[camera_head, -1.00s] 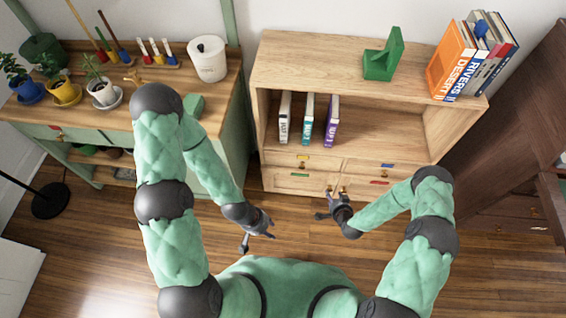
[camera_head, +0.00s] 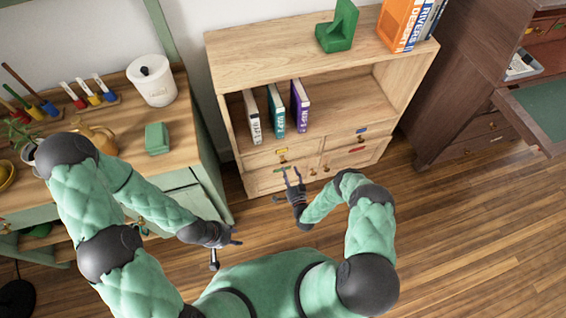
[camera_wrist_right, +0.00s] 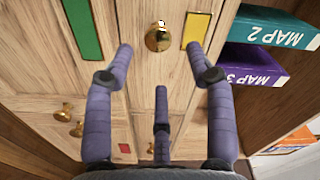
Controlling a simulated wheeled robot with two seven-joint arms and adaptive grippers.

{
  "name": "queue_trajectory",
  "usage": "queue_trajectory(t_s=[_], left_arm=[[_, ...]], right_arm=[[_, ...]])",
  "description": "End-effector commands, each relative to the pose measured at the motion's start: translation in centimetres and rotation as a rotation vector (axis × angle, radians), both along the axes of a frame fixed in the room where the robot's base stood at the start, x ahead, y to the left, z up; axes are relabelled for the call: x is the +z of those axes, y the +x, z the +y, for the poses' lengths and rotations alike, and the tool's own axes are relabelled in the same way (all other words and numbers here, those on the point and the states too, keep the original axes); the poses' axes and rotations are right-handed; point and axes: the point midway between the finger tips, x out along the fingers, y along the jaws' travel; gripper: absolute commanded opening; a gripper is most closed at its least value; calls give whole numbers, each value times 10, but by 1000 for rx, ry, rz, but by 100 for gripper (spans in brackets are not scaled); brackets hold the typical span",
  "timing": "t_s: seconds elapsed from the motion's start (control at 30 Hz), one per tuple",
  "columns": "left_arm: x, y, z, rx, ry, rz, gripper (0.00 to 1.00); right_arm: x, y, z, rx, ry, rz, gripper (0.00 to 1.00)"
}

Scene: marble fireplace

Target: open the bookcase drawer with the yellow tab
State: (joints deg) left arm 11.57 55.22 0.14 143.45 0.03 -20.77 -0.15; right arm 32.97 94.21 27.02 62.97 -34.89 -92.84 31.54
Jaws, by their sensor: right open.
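The light wood bookcase (camera_head: 225,130) stands ahead. The drawer with the yellow tab (camera_head: 282,152) is its upper left drawer and looks closed. In the right wrist view, the yellow tab (camera_wrist_right: 197,30) sits beside a round brass knob (camera_wrist_right: 158,38) on the same drawer front. My right gripper (camera_head: 293,172) is in front of the left drawers. In its wrist view the fingers (camera_wrist_right: 161,55) are spread open and empty, with the knob between and beyond the two upper fingertips. I cannot tell the remaining gap. My left gripper (camera_head: 226,251) hangs open and empty, low and left of the bookcase.
Other drawers carry green (camera_wrist_right: 82,28), red (camera_head: 357,148) and blue (camera_head: 362,131) tabs. Books (camera_head: 276,110) stand on the shelf above. A green desk (camera_head: 180,185) is at left, a dark cabinet (camera_head: 465,85) at right. The wooden floor (camera_head: 450,220) before the bookcase is clear.

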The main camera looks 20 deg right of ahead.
Motion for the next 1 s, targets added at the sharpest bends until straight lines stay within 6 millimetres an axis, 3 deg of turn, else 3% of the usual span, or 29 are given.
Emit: queue_trajectory(t_s=[0.2,0.4,0.8,0.87,1.0], left_arm=[[-15,0,0,1,0,0,40],[-21,0,0,1,0,0,40],[-22,0,0,1,0,-1,40],[-22,0,0,1,0,-1,40],[-22,0,0,1,0,-1,40]], right_arm=[[-1,39,2,2,-1,-2,55],[-1,60,2,1,0,1,55],[0,67,3,0,0,1,55],[0,67,3,-1,0,1,41],[0,67,2,0,0,0,2]])
